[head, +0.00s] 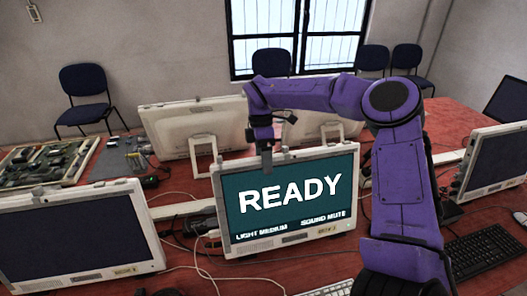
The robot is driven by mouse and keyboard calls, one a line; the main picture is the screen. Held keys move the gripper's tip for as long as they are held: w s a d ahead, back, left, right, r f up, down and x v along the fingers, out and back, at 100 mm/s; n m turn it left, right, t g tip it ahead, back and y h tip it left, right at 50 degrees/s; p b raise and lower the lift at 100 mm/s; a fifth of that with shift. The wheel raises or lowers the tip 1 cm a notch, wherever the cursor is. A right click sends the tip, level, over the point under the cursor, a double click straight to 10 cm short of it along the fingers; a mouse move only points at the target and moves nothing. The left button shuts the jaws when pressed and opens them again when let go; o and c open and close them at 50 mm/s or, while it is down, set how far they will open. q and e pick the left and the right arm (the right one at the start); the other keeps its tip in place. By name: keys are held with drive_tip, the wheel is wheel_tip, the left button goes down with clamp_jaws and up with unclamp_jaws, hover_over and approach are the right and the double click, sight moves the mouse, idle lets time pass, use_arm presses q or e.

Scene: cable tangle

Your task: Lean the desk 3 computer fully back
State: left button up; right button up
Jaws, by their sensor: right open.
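A computer with a white frame (290,240) stands on the red desk (450,115) in the middle of the head view. Its teal screen reads READY, with LIGHT MEDIUM and SOUND MUTE below. No label shows which computer is desk 3. My right arm, purple, reaches from the lower right over the top of this computer. My right gripper (267,160) is open at its top edge, left of the middle, with a finger in front of the screen's upper edge. Whether it touches cannot be told. My left gripper is not in view.
Dark-screened computers stand at the left (75,235) and right (492,160). More white computers (195,125) stand behind, backs facing me. Cables run across the desk. A black keyboard (482,255) lies lower right, a parts tray (45,160) at left. Blue chairs (85,85) stand by the wall.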

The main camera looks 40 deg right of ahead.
drive_tip(key=v, duration=0.9)
drive_tip(key=shift+r+b, duration=0.3)
drive_tip(key=shift+b, duration=0.05)
drive_tip(key=shift+w, duration=0.1)
